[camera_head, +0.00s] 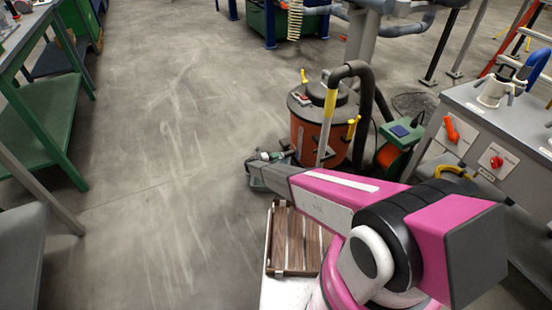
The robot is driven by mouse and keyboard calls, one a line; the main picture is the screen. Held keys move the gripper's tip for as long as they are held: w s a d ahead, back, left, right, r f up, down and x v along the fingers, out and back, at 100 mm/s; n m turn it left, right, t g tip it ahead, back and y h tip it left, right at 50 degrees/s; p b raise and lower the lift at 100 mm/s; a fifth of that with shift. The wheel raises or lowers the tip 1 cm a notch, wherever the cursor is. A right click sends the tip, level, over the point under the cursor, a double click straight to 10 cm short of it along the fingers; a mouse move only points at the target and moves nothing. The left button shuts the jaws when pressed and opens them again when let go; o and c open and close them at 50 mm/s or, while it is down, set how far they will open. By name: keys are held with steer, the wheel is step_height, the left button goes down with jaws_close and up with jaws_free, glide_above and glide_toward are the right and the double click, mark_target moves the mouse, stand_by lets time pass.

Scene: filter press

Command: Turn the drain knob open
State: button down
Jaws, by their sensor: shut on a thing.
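A grey control cabinet (480,105) stands at the right edge of the view. On its sloped face are an orange lever-like handle (451,129) and a round red knob (495,162) on a white plate. I cannot read the labels, so I cannot tell which is the drain knob. My gripper (261,172) is at the far end of my pink arm, left of the orange vacuum and well away from both controls. It is shut on a small greenish-grey thing; its shape is unclear, and the arm's end partly hides it.
An orange vacuum drum (318,135) with a black hose stands just right of my gripper. A green box (395,140) with an orange reel is beside it. A green bench (45,120) is at left. The concrete floor between is clear.

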steer(key=c, duration=1.1)
jaws_free()
steer(key=shift+a, duration=0.1)
steer(key=v, duration=1)
steer(key=shift+s+a, duration=0.2)
steer(key=shift+a, duration=0.1)
steer(key=shift+a, duration=0.1)
